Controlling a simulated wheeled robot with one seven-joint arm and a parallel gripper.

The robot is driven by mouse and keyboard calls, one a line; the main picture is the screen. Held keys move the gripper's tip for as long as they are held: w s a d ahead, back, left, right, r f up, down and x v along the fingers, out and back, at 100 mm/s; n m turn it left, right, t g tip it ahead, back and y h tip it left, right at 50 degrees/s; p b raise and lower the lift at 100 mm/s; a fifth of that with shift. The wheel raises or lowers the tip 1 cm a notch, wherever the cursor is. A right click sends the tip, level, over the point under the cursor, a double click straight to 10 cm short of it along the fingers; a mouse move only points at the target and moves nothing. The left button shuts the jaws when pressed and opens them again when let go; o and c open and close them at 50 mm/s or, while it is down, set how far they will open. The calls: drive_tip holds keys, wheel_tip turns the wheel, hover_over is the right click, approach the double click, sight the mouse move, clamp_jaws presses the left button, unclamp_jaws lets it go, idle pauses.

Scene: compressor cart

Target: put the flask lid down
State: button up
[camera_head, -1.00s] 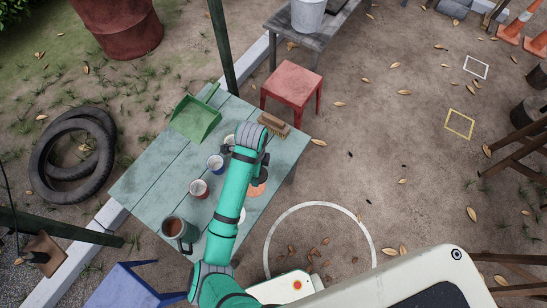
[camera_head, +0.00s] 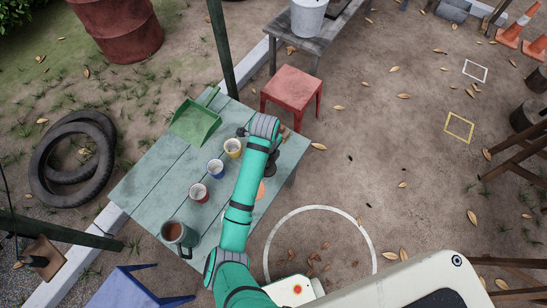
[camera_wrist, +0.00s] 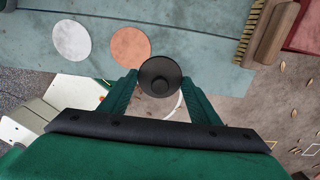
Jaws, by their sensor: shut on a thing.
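The flask lid is a dark round disc with a raised knob (camera_wrist: 160,75), seen from above in the wrist view. My gripper (camera_wrist: 160,88) is shut on it, with one green finger at each side. In that view the lid overlaps the edge of the green table (camera_wrist: 205,50); its height above the table is hard to judge. An orange disc (camera_wrist: 130,48) and a white disc (camera_wrist: 71,40) lie on the table left of the lid. An open grey-green vessel with brown contents (camera_head: 175,232), possibly the flask, stands at the table's near end. My arm mostly hides the gripper in the head view.
A green dustpan (camera_head: 196,122) lies at the far end. A brush (camera_wrist: 268,32) is right of the lid. The table's left side has bare room.

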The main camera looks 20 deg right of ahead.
drive_tip(key=w+d+f, duration=0.1)
drive_tip(key=w+f, duration=0.1)
drive_tip(key=w+d+f, duration=0.1)
drive_tip(key=d+f, duration=0.1)
drive_tip(key=w+d+f, duration=0.1)
drive_tip(key=w+f, duration=0.1)
drive_tip(key=shift+w+d, duration=0.15)
drive_tip(key=shift+w, duration=0.15)
drive_tip(key=shift+w+d+f, duration=0.25)
drive_tip(key=shift+w+f, duration=0.1)
drive_tip(key=shift+f, duration=0.3)
wheel_tip(320, 180, down, 3)
drive_tip(key=shift+r, duration=0.1)
drive_tip(key=shift+s, duration=0.1)
drive_tip(key=shift+f, duration=0.2)
drive_tip(key=o, duration=1)
